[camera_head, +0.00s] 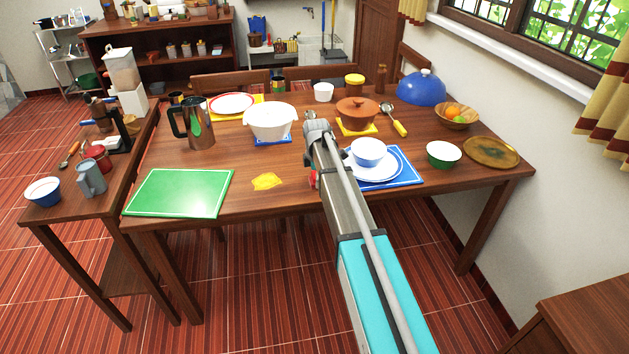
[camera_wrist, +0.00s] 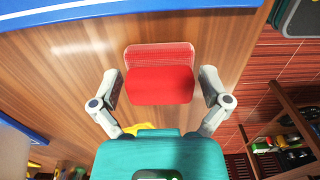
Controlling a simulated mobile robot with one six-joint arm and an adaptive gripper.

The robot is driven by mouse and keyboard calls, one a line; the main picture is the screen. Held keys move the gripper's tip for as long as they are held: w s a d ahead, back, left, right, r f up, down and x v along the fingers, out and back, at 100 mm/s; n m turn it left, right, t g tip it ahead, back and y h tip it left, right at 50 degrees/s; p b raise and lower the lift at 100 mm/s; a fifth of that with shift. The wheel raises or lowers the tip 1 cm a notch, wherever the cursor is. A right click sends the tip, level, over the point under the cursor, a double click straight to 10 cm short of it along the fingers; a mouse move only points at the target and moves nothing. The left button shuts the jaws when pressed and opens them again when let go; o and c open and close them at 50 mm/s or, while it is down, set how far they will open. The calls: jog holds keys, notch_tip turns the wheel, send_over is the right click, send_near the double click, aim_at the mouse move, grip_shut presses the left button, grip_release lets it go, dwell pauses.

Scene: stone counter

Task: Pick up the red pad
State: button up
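The red pad (camera_wrist: 160,86) is in the middle of the wrist view, a soft-looking red block with a paler, textured far part. My gripper (camera_wrist: 161,78) is open, with one finger on each side of the pad. A narrow gap seems to show between the pad and each finger. In the head view, my arm hides most of this spot on the wooden table. Only a small red bit of the pad (camera_head: 312,179) shows at the left of my arm. My gripper's fingers are hidden there.
A blue mat (camera_head: 407,179) with a plate and a blue bowl (camera_head: 368,154) lies right of my arm. A yellow cloth (camera_head: 266,181) and a green board (camera_head: 180,192) lie to the left. A white pot (camera_head: 270,121) and an orange lidded pot (camera_head: 356,112) stand behind.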

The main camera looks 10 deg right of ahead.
jog(key=c, duration=0.5)
jog(key=shift+r, duration=0.15)
notch_tip(320, 180, up, 2)
jog(key=p, duration=0.2)
jog(key=shift+r+p, duration=0.1)
jog(key=shift+p, duration=0.2)
jog(key=s+r+p, duration=0.3)
jog(key=s, duration=0.1)
jog(key=s+d+r+p, duration=0.1)
jog(key=s+r+p, duration=0.3)
jog(key=s, duration=0.1)
jog(key=s+r+p, duration=0.3)
jog(key=s, duration=0.2)
jog(key=shift+d+r, duration=0.25)
jog(key=shift+d, duration=0.05)
jog(key=o, duration=0.5)
jog(key=shift+c, duration=0.2)
jog(key=c, duration=0.5)
